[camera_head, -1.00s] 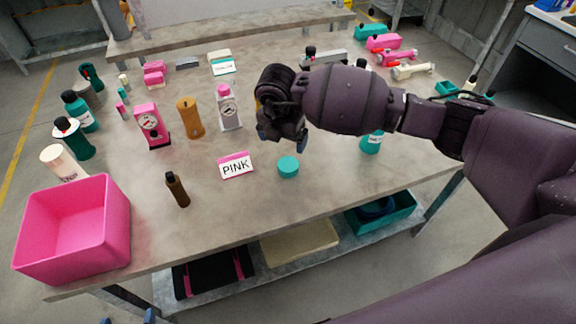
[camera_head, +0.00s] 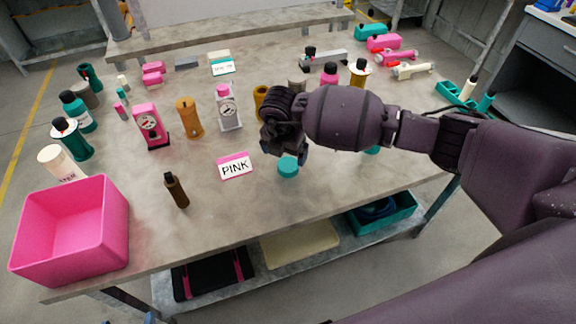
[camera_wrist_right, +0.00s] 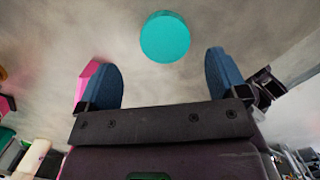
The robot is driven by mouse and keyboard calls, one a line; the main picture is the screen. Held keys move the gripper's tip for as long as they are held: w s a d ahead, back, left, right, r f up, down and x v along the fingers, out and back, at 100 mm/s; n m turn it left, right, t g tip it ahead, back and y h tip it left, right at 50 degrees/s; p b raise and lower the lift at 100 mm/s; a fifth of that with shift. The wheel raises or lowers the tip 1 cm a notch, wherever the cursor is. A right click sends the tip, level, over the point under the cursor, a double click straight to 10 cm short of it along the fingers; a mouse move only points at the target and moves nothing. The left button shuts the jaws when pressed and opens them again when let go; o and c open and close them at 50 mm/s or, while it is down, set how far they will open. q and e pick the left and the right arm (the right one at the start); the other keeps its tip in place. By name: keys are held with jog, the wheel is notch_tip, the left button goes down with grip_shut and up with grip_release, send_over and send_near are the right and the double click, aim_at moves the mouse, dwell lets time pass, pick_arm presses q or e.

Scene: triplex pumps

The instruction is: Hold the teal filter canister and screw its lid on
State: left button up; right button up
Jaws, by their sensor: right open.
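A round teal lid (camera_head: 288,168) lies on the table, right of the PINK sign. My right gripper (camera_head: 286,152) is open and empty just above and behind it, its fingers pointing down. In the right wrist view the lid (camera_wrist_right: 165,38) lies ahead of the two spread blue fingers, roughly centred between them and not touched. A teal piece (camera_head: 372,150) shows under my right forearm; it may be the canister, but the arm hides most of it. My left gripper is not in view.
The PINK sign (camera_head: 235,166) stands left of the lid. A small brown bottle (camera_head: 176,190) and a pink bin (camera_head: 72,232) are farther left. Several bottles and dispensers stand behind. The table between the lid and its front edge is clear.

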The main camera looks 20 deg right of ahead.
aim_at(288, 164)
jog(key=shift+d+f, duration=0.1)
jog(key=shift+f, duration=0.45)
jog(key=f, duration=0.3)
jog(key=shift+d+f, duration=0.2)
jog(key=shift+d, duration=0.05)
jog(key=shift+f, duration=0.35)
jog(key=c, duration=0.9)
jog(key=shift+c, duration=0.4)
jog(key=shift+r, duration=0.1)
